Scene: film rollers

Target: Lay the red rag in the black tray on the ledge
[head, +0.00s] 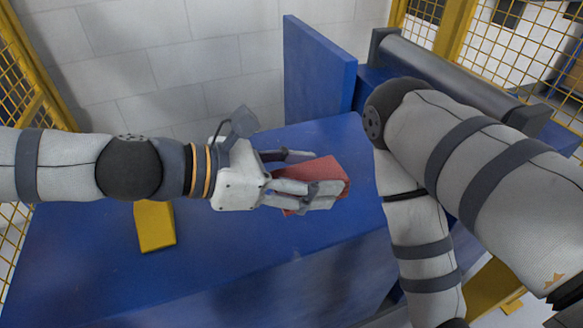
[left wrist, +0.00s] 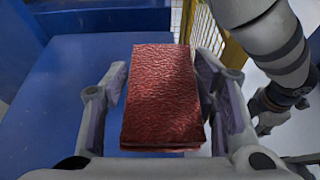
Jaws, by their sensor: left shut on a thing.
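The red rag (head: 324,172) is a folded, thick rectangular pad with a wrinkled surface. My left gripper (head: 318,190) is shut on it, with fingers along two opposite sides, above the blue surface. In the left wrist view the rag (left wrist: 162,95) lies between the two fingers and fills the middle. My right arm crosses the right of the head view and its gripper is out of that frame. The end of that arm shows small at the right edge of the left wrist view, too unclear to read its fingers. I cannot make out the black tray or its ledge.
A wide blue machine top (head: 230,270) lies below my left gripper, with a yellow block (head: 154,226) on it. A blue upright panel (head: 318,70) and a dark grey roller (head: 450,75) stand behind. Yellow mesh fencing (head: 500,40) bounds the sides.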

